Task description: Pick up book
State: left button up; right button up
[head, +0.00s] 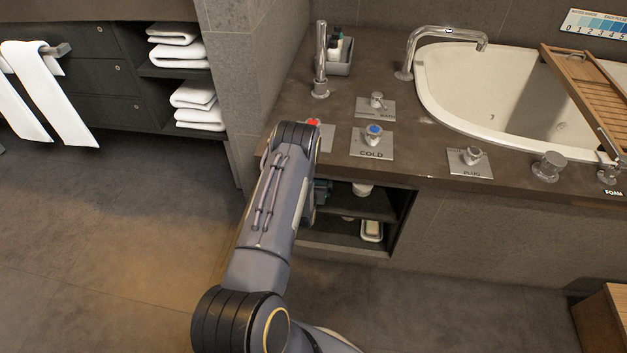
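No book can be made out in the head view. One of my arms rises from the bottom middle and reaches toward the front of the tub counter (450,178). Its wrist end stands in front of the counter edge and hides part of the open shelf below. The gripper on this arm is hidden, so its fingers do not show. My other arm and its gripper are out of the picture.
An open shelf (345,232) under the counter holds a few small items, including a pale dish (371,230). Taps and a wooden bath tray (585,88) are above. Folded towels (195,95) fill shelves at left. The floor (110,240) at left is clear.

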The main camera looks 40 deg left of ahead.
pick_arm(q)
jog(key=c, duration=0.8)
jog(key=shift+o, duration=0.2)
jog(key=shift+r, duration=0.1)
